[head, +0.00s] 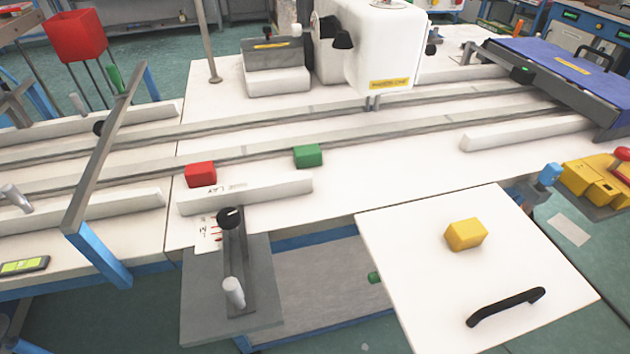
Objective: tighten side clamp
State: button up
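A grey clamp-like fixture (236,272) is mounted on a grey plate (197,318) at the front edge of the white table. It looks like the side clamp, but I cannot read any name on it. It has a black round knob (231,218) at its far end and a pale cylindrical handle (233,292) at its near end. A small white label (206,236) with red marks lies beside the knob. I cannot tell how tight the clamp is. My gripper is not in the head view.
A white board (400,240) with a yellow block (465,235) and black handle (505,306) juts out front right. Red (200,174) and green (308,156) blocks stand by the rails. A grey bar (105,150) crosses the table at left.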

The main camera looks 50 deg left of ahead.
aim_at(227, 219)
jog(key=u, duration=2.2)
